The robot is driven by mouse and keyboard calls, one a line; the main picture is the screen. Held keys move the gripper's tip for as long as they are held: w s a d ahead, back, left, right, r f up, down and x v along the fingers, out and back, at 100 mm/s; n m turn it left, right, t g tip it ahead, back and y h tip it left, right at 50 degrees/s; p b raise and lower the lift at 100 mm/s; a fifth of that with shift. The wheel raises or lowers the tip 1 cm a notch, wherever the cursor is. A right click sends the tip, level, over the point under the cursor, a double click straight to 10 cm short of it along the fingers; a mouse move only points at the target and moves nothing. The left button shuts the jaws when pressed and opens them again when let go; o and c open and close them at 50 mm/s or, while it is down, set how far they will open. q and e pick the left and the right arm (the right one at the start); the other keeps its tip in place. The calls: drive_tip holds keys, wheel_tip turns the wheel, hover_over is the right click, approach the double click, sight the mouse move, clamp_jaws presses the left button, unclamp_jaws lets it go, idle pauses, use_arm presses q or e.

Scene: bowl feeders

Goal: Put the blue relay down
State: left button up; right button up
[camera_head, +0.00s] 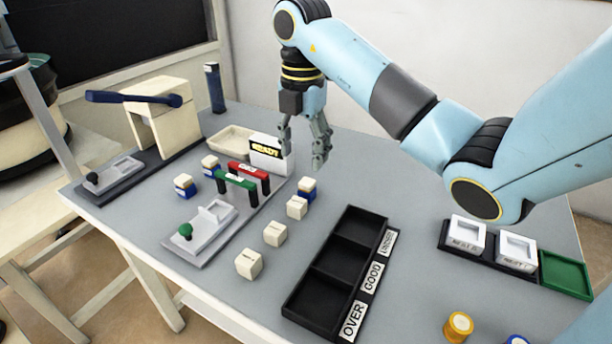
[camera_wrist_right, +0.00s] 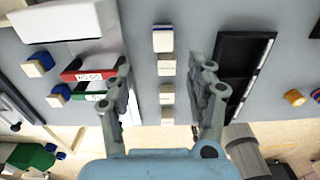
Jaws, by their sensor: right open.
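The blue relay (camera_head: 307,190), a cream block with a blue part, stands on the grey table at the far end of a row of plain cream blocks (camera_head: 275,233). It also shows in the right wrist view (camera_wrist_right: 163,40), at the top of that row. My right gripper (camera_head: 302,157) is open and empty, above the table and over the far end of the row. In the right wrist view the row lies between its spread fingers (camera_wrist_right: 160,68). The relay is apart from the fingers. My left gripper is not in view.
Two more blue-and-cream blocks (camera_head: 184,187) stand left of the green and red arches (camera_head: 237,181). A black tray (camera_head: 318,262) with several compartments lies right of the row. White nests (camera_head: 466,235) and a green tray (camera_head: 566,275) are at right. Table between row and tray is clear.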

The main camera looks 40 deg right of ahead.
sight(305, 185)
wheel_tip(305, 185, down, 4)
drive_tip(key=shift+r+b, duration=0.15)
drive_tip(key=shift+b, duration=0.9)
drive_tip(key=shift+f, duration=0.4)
drive_tip(key=f, duration=0.4)
drive_tip(key=shift+s+f+b, duration=0.1)
drive_tip(key=shift+s+b, duration=0.2)
drive_tip(key=shift+b, duration=0.1)
drive_tip(key=shift+f, duration=0.25)
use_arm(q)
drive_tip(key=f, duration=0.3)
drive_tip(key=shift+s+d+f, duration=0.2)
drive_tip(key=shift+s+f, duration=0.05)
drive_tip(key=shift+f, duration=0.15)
use_arm(e)
drive_tip(key=shift+c, duration=0.4)
drive_tip(key=shift+c, duration=1.2)
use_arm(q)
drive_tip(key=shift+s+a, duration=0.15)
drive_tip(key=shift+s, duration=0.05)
use_arm(e)
clamp_jaws()
